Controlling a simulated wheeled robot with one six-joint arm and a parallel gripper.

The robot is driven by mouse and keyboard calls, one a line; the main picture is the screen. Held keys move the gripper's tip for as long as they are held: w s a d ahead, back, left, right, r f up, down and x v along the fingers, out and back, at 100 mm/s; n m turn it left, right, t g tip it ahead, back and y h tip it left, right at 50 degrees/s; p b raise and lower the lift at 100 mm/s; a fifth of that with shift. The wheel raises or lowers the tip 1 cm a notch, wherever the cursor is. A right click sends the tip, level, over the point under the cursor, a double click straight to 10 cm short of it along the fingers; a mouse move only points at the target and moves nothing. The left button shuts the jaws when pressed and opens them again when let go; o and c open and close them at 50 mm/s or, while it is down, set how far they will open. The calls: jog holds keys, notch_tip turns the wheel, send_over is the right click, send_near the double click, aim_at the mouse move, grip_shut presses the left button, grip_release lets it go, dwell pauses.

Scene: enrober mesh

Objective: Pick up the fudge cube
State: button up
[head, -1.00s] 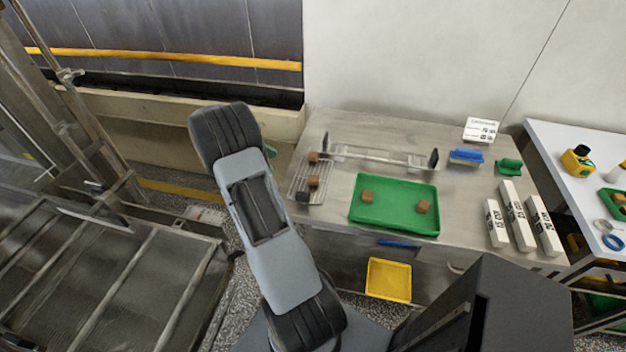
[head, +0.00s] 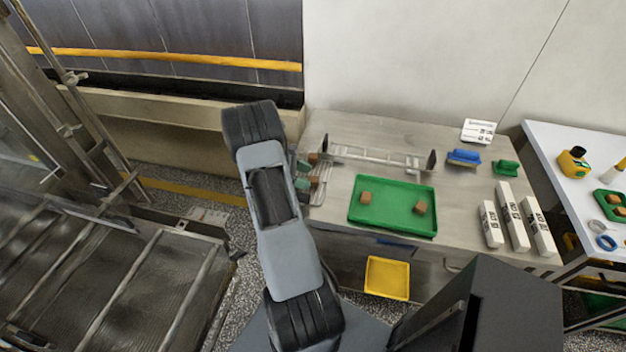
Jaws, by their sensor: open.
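Brown cubes show in two places, and I cannot tell which one is the fudge cube. One cube (head: 313,158) and another just nearer (head: 314,180) sit at the left end of the steel table, on a wire mesh now mostly covered by my arm. Two more, a left cube (head: 366,197) and a right cube (head: 420,207), lie apart in the green tray (head: 392,225). My gripper (head: 303,174) is open, its greenish fingertips showing just right of my arm, beside the mesh cubes. Whether it touches a cube is too small to tell.
A low metal frame (head: 375,157) with dark end plates stands behind the tray. A blue tool (head: 464,157), a green tool (head: 506,167) and white labelled boxes (head: 513,217) are on the right. A yellow bin (head: 388,278) is below the table.

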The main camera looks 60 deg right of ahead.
aim_at(313, 181)
jog(key=shift+x, duration=1.25)
jog(key=shift+a+f, duration=0.1)
jog(key=shift+s, duration=0.1)
jog(key=c, duration=0.8)
